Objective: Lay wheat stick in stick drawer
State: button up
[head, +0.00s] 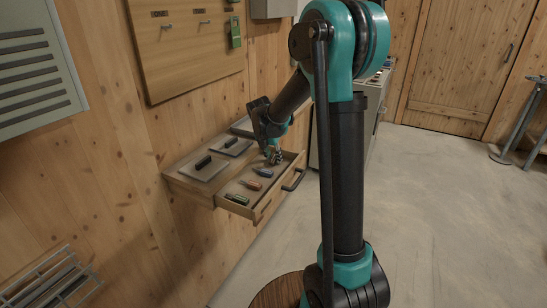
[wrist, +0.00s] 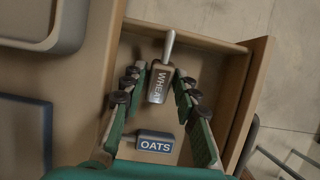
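The wheat stick (wrist: 159,82) is a grey-brown block with a WHEAT label and a pale metal end. In the wrist view it lies lengthwise inside the open stick drawer (wrist: 190,40), also seen in the head view (head: 263,207). My gripper (wrist: 160,84) is down in the drawer, one finger on each side of the stick. The fingers look spread, with narrow gaps beside the stick. In the head view my gripper (head: 273,153) is at the drawer's far end and largely hides the stick.
A blue OATS stick (wrist: 155,146) lies in the drawer close to the wheat stick. An orange-brown stick (head: 250,184) and a green stick (head: 237,198) lie nearer the front. Grey trays (head: 203,169) with dark items stand on the shelf beside the drawer. A wooden wall rises behind.

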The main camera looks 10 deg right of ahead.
jog(key=v, duration=1.2)
jog(key=shift+r, duration=0.15)
dwell(1.6)
